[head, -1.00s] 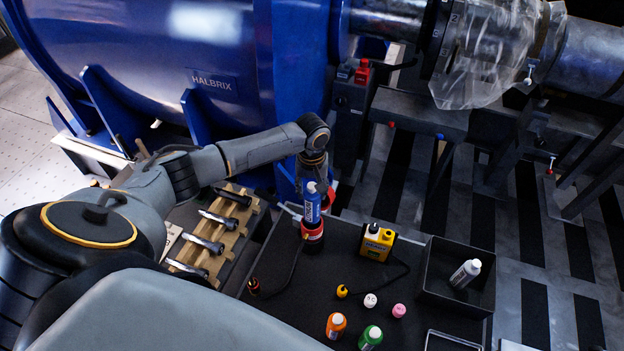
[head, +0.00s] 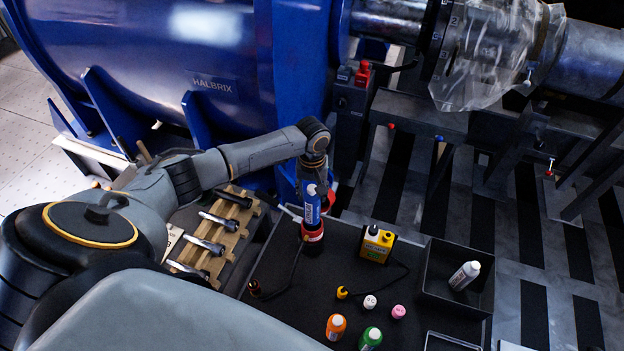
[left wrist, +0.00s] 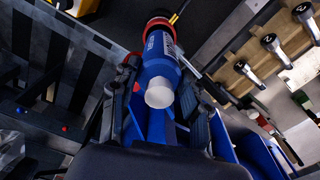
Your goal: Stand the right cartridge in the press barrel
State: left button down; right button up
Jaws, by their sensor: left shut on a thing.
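A blue cartridge (head: 312,209) with a white tip is upright below my left gripper (head: 314,186). My left gripper is shut on it; its fingers flank the cartridge in the left wrist view (left wrist: 160,82). The cartridge (left wrist: 160,55) shows there with its white tip towards the camera. Its far end meets the red and black press barrel (head: 312,236), which also shows in the left wrist view (left wrist: 157,24). I cannot tell how deep the cartridge sits in it. My right gripper is not in view.
A dark open bin (head: 427,285) holds a white bottle (head: 465,275). Orange (head: 336,326) and green (head: 370,338) bottles stand at the front. A wooden rack (head: 228,239) with metal tools is to the left.

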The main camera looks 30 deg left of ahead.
aim_at(312, 219)
pick_arm(q)
jog(key=shift+r, duration=0.1)
dwell(0.3)
jog(key=shift+p, duration=0.45)
jog(key=shift+f+b, duration=2.1)
jog(key=shift+f, duration=1.85)
jog(key=shift+f+b, duration=1.95)
jog(key=shift+f, duration=1.1)
jog(key=c, duration=0.6)
grip_release()
notch_tip(312, 219, up, 12)
